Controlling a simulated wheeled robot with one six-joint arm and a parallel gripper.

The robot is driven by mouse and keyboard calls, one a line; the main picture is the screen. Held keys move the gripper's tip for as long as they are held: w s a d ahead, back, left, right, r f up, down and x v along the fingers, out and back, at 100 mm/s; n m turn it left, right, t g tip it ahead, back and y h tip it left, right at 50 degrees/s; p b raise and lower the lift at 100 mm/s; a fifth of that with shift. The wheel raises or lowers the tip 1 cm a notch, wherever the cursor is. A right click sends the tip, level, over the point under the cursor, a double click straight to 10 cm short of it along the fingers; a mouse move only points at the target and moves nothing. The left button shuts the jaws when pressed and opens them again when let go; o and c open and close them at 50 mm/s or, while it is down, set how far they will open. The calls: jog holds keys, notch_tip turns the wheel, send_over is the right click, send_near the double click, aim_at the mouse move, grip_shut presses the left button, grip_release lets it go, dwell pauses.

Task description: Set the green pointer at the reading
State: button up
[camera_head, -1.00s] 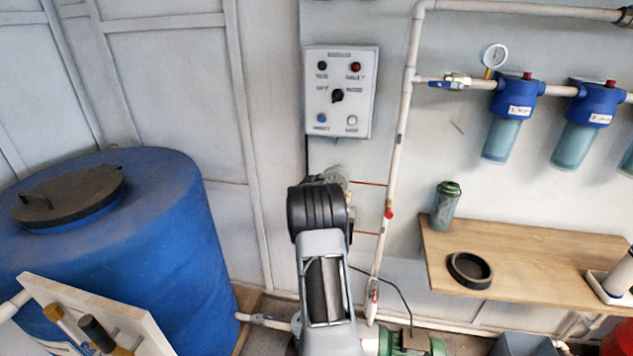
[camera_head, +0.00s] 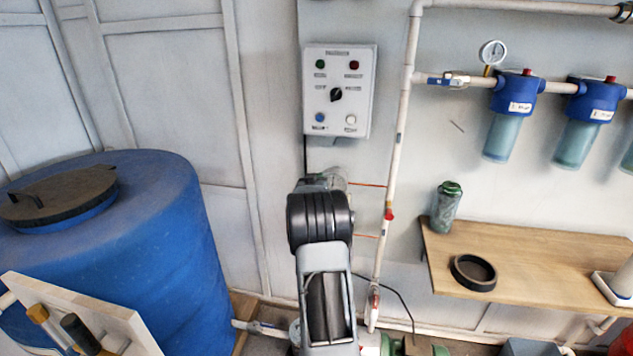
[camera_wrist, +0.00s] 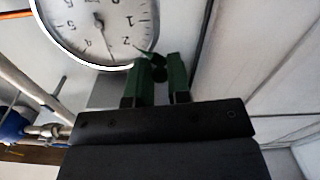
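A round white dial gauge (camera_wrist: 90,25) with black numbers and a thin dark needle fills the upper left of the wrist view, partly cut off. A small dark green piece (camera_wrist: 158,67) is at the dial's lower right rim; a thin dark tip reaches from it over the dial's edge. It looks like the green pointer. My gripper (camera_wrist: 163,66) has two dark green fingers standing apart on either side of this piece. Whether they touch it is hard to tell. In the head view my arm hides the gripper; a round clear thing (camera_head: 336,178) shows just behind it.
A grey control box (camera_head: 339,92) with buttons and a black knob hangs above my arm. A white vertical pipe (camera_head: 399,130) runs close on the right. A blue tank (camera_head: 150,240) stands left, a wooden shelf (camera_head: 540,265) right. Another gauge (camera_head: 493,53) sits above the blue filters (camera_head: 513,95).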

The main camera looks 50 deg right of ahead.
jog(key=o, duration=0.4)
jog(key=b+v, duration=0.1)
jog(key=v, duration=1.2)
jog(key=shift+s+a+b, duration=0.2)
jog(key=shift+a+b, duration=0.15)
jog(key=shift+b, duration=0.05)
